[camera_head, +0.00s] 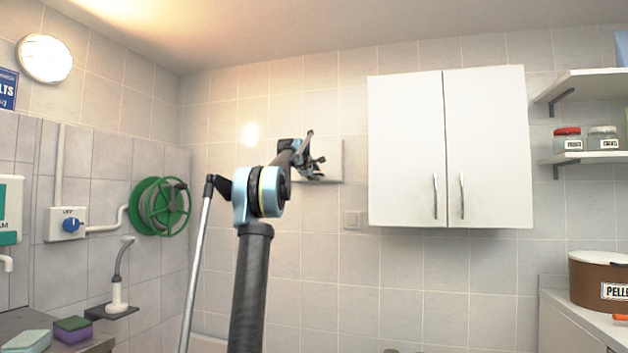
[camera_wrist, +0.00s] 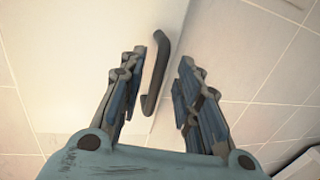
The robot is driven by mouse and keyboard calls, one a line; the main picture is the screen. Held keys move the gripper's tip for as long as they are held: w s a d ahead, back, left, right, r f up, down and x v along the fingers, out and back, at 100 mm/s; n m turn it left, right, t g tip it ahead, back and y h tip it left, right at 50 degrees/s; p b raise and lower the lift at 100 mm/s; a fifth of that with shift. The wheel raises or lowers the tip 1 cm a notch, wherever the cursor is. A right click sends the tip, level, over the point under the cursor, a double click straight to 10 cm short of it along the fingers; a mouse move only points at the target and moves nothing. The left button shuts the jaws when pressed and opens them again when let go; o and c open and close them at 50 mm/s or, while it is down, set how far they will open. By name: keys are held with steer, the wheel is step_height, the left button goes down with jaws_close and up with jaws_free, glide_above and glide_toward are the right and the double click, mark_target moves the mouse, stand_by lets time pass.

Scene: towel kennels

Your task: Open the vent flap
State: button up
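The vent flap (camera_head: 335,152) is a small pale panel on the tiled back wall, left of the white cabinet and partly hidden by my gripper (camera_head: 314,158). In the wrist view the flap (camera_wrist: 80,45) is a plain pale surface with a dark bar handle (camera_wrist: 159,72) along its right edge. My gripper (camera_wrist: 165,60) is open there, with one finger on each side of the handle. A gap shows between the handle and each finger, so the fingers are not closed on it. The flap looks flat to the wall, but I cannot tell for sure.
A white two-door cabinet (camera_head: 406,150) hangs right of the flap. A green hose reel (camera_head: 160,206) and a blue-knobbed control (camera_head: 67,224) are on the left wall. The wall between reel and flap is clear.

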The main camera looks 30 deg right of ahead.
steer(key=shift+x, duration=1.65)
steer(key=shift+c, duration=0.6)
jaws_close()
